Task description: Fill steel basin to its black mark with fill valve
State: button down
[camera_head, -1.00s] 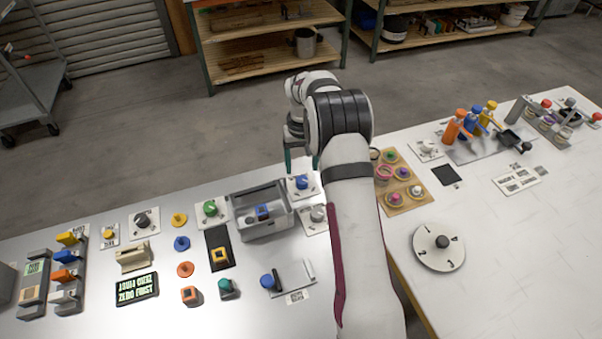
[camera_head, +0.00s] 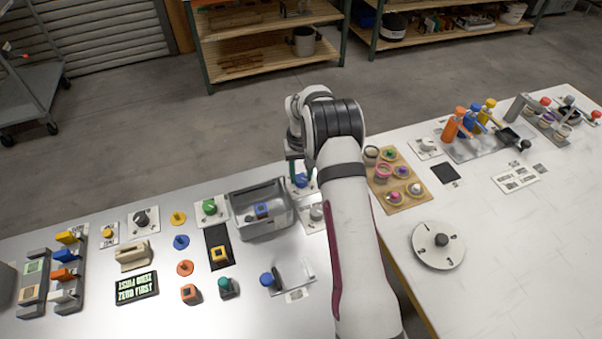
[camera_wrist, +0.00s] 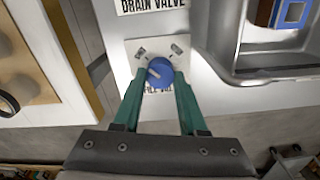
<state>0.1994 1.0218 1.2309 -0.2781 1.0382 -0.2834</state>
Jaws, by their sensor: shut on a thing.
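The steel basin (camera_head: 266,233) stands left of my arm in the head view, with a small blue block (camera_head: 262,209) inside. Part of the basin (camera_wrist: 225,50) fills the right side of the wrist view. Its black mark cannot be made out, and I cannot tell the water level. The fill valve's blue knob (camera_wrist: 160,73) sits on a white plate beside the basin; it shows partly in the head view (camera_head: 302,181). My gripper (camera_wrist: 160,78) is shut on this knob, with one green finger on each side. The fill valve label is partly hidden by the knob and fingers.
The grey drain valve knob (camera_head: 317,212) is close by on the near side, partly hidden by my arm. A wooden tray of small pots (camera_head: 408,205) stands right of my arm. Several knobs and coloured pieces crowd the table left of the basin.

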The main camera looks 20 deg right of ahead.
aim_at(302, 177)
jog(key=m, duration=0.4)
jog(key=shift+c, duration=2.2)
grip_release()
jog(key=shift+r, duration=0.1)
notch_tip(302, 177, up, 16)
jog(key=shift+f, duration=0.2)
